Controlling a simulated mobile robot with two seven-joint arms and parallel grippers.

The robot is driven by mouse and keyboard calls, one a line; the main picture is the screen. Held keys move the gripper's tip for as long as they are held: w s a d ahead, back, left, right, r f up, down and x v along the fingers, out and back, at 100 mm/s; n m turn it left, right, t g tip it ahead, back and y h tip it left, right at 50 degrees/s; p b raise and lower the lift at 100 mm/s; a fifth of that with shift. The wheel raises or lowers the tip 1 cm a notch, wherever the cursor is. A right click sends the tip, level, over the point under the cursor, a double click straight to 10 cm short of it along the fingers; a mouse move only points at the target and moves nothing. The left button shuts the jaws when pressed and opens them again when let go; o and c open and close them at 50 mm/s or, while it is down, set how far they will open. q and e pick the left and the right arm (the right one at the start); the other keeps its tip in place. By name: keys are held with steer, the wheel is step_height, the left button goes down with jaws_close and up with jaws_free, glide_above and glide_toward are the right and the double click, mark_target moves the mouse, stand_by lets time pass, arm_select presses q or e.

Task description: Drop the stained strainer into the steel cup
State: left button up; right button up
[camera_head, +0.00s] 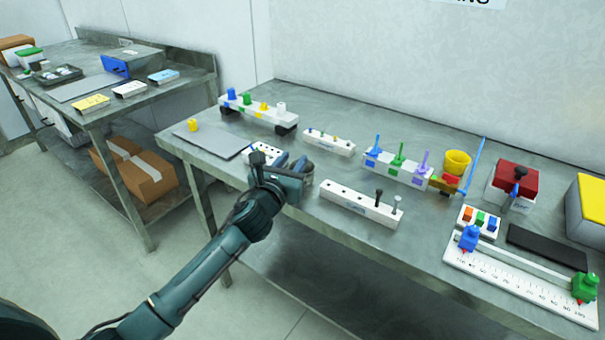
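My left gripper (292,163) reaches over the front edge of the table, its fingers near a rounded grey metal vessel (306,169) that may be the steel cup. The gripper body covers part of this spot, so I cannot tell whether it touches or holds anything. A white rack (345,201) with a row of holes lies to the right of the gripper. A dark-topped piece (378,196) and a light grey-topped piece (397,203) stand upright at its right end. I cannot make out which thing is the stained strainer. My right gripper is out of view.
Behind stand a rack with coloured pegs (258,110), a small rack (328,142) and a rack with coloured stems (396,172). A yellow cup (456,163), a red-topped box (515,180) and a ruler slide (520,283) are right. A grey mat (213,140) lies left.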

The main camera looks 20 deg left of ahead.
arm_select(q)
steer(key=s+a, duration=0.1)
steer(key=s, duration=1.1)
steer(key=shift+s, duration=0.25)
